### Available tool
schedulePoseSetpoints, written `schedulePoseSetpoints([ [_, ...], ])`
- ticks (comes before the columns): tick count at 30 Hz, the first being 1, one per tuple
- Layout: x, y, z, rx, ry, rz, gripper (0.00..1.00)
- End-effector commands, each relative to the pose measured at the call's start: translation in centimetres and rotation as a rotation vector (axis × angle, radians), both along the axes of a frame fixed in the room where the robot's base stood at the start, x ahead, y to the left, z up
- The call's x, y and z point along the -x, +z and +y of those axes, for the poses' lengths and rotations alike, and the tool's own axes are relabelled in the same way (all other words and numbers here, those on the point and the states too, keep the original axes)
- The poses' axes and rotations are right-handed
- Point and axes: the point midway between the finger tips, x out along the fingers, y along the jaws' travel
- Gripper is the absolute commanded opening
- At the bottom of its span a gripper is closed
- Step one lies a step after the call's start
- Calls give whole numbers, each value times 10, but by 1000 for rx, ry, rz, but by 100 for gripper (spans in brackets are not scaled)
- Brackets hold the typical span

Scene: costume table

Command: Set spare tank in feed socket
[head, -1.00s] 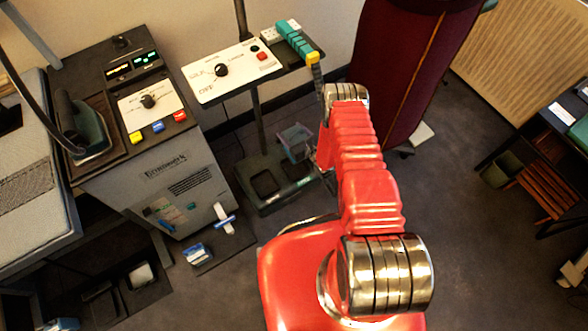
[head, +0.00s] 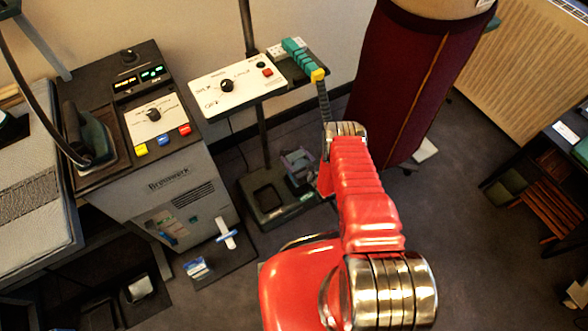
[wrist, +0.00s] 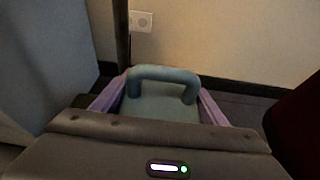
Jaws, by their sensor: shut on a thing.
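My gripper shows in the wrist view (wrist: 158,105), its two lilac fingers on either side of a grey-teal tank (wrist: 160,108) with a raised loop handle. The gripper is shut on this tank. In the head view the gripper and tank show only as a small pale lilac shape (head: 298,163) beyond my red arm, over or beside the dark base of a stand (head: 250,190). That base has a rectangular recess (head: 268,196) at its left. I cannot tell which opening is the feed socket. The tank's underside is hidden.
A grey cabinet (head: 165,185) with a control top stands at the left, a low shelf with small items before it. The stand's post carries a white control panel (head: 235,85). A maroon padded form (head: 405,85) rises behind my arm. The floor (head: 470,240) at the right is clear.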

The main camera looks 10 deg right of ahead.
Motion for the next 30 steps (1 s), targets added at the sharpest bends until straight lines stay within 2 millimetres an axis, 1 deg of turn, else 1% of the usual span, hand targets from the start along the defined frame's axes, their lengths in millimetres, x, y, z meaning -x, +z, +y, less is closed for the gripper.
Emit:
schedulePoseSetpoints([
  [3,-1,-13,0,1,1,-3,4],
  [9,-1,-31,0,1,1,-3,4],
  [14,-2,-37,0,1,1,-3,4],
  [24,-2,-37,0,1,2,-3,4],
  [30,-1,-48,1,1,2,-3,4],
])
